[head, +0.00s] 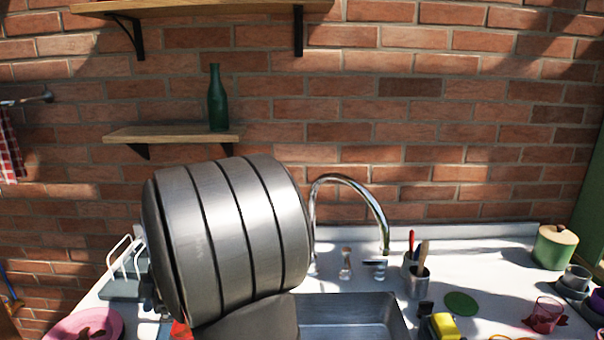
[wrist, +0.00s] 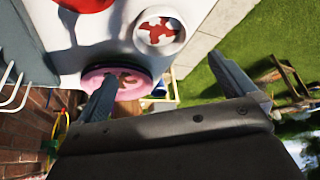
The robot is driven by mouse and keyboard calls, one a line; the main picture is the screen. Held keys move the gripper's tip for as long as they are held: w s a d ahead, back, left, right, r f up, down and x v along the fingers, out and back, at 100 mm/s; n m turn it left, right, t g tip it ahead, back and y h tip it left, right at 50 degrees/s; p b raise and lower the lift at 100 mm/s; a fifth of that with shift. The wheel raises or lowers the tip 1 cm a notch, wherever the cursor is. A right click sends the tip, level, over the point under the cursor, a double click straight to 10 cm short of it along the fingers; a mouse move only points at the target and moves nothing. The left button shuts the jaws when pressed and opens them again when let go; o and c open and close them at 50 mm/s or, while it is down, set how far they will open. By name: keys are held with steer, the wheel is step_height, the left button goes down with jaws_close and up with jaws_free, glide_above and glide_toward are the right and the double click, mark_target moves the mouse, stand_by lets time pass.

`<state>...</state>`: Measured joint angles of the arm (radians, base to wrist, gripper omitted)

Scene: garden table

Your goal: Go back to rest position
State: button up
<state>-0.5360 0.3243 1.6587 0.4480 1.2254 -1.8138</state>
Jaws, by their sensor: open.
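My gripper (wrist: 172,92) shows in the wrist view with its two fingers spread wide apart and nothing between them. It hangs in the air over the table edge, near a pink plate (wrist: 97,79) with brown-red pieces on it. In the head view my own arm's large grey link covers the middle left, and the gripper itself is hidden there. The pink plate also shows at the lower left of the head view (head: 68,326).
A steel sink (head: 350,318) with a tap (head: 383,225) lies right of my arm. A utensil cup (head: 418,284), a yellow sponge (head: 446,325) and a green pot (head: 554,247) stand further right. A green bottle (head: 217,100) stands on a wall shelf (head: 170,133). A white bowl (wrist: 160,32) is near the plate.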

steer(key=x, duration=1.2)
steer(key=shift+s+f, duration=0.15)
steer(key=shift+f, duration=0.15)
steer(key=r, duration=0.4)
steer(key=shift+w+d+r, duration=0.2)
steer(key=shift+r, duration=0.2)
steer(key=w+d+r, duration=0.3)
steer(key=d+r, duration=0.4)
steer(key=d, duration=0.4)
steer(key=w+d+f+m+t, duration=0.25)
steer(key=w+d+m, duration=0.25)
steer(key=d+m, duration=0.3)
steer(key=w+d+f+m+t, duration=0.1)
steer(key=w+d+m+t, duration=0.25)
steer(key=d+m, duration=0.45)
steer(key=w+d+m+h, duration=0.1)
steer(key=d+m, duration=0.4)
steer(key=d, duration=0.6)
steer(key=w+d+f+m+t+h, duration=0.1)
steer(key=d+m+h, duration=0.3)
steer(key=d, duration=0.7)
steer(key=w+m, duration=0.1)
steer(key=m, duration=0.1)
steer(key=shift+d+m, duration=0.25)
steer(key=shift+m, duration=0.05)
